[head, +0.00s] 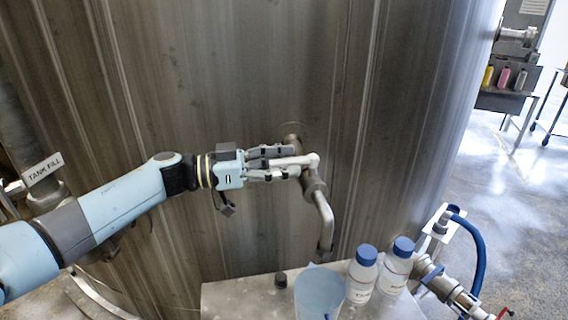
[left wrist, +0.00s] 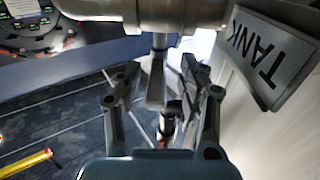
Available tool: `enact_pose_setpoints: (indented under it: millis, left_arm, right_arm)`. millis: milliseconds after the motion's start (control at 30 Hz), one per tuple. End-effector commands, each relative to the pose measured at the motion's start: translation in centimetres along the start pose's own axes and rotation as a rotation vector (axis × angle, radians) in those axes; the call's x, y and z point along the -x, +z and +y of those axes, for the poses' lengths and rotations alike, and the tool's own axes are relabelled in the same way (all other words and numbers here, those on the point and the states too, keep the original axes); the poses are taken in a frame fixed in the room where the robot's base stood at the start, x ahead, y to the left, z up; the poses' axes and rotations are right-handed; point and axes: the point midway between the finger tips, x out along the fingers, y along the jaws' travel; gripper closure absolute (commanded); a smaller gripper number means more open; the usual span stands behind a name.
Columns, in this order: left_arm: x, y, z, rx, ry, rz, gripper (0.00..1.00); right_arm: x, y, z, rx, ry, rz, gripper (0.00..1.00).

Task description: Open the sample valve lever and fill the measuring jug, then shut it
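The sample valve (head: 313,183) comes out of the steel tank wall, and its spout (head: 326,230) bends down. Its pale lever (head: 290,162) points left, roughly level. My left gripper (head: 282,163) is at the lever with one finger above it and one below. In the left wrist view the lever (left wrist: 156,85) lies between the spread fingers of my left gripper (left wrist: 160,90), with gaps on both sides. The translucent blue measuring jug (head: 318,293) stands on the metal shelf below the spout, cut off by the bottom edge. My right gripper is out of view.
Two white bottles with blue caps (head: 361,277) (head: 397,267) stand right of the jug on the shelf (head: 240,298). A small black cap (head: 281,279) lies to its left. A pipe with a blue hose (head: 475,250) is at right. A TANK FILL sign (head: 44,169) is at left.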

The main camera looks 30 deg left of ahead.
Motion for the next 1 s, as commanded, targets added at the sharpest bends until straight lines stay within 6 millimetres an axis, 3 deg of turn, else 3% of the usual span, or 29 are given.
enact_pose_setpoints:
  millis: [267,367,733,1000]
  left_arm:
    - [0.4,0.1,0.1,0.000,0.001,-0.002,0.60]
    - [1.7,0.2,0.1,0.000,0.001,-0.005,0.60]
    - [9.6,0.1,0.1,0.001,0.002,-0.006,0.60]
    - [11.9,0.0,0.0,-0.001,0.001,-0.001,0.60]
  right_arm:
    - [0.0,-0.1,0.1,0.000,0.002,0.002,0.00]
    - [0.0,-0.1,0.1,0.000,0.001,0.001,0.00]
    - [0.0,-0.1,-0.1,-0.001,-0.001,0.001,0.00]
    - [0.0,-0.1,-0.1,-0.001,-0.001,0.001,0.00]
